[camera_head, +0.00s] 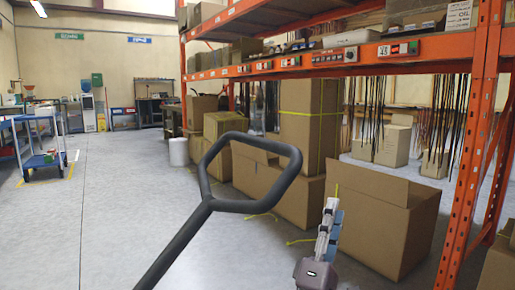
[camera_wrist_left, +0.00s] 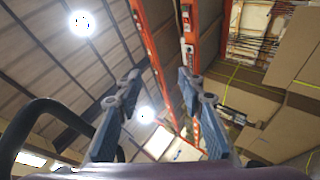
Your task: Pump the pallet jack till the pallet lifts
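The pallet jack's handle (camera_head: 176,243) is a black bar rising from the bottom edge of the head view. It ends in a closed angular loop (camera_head: 289,151). The jack's body, its forks and the pallet are out of view. My left gripper (camera_head: 333,207) points upward to the right of the loop and below it in the picture, apart from it. In the left wrist view my left gripper (camera_wrist_left: 158,78) has its two blue-grey fingers spread with nothing between them. Part of the black handle (camera_wrist_left: 38,108) curves at the left there, outside the fingers. My right gripper is not seen.
An orange rack (camera_head: 468,160) with loaded shelves stands on the right. An open cardboard box (camera_head: 382,225) is close behind my left gripper, with more boxes (camera_head: 262,180) further back. A blue cart (camera_head: 40,160) stands far left. The floor (camera_head: 110,210) at left is clear.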

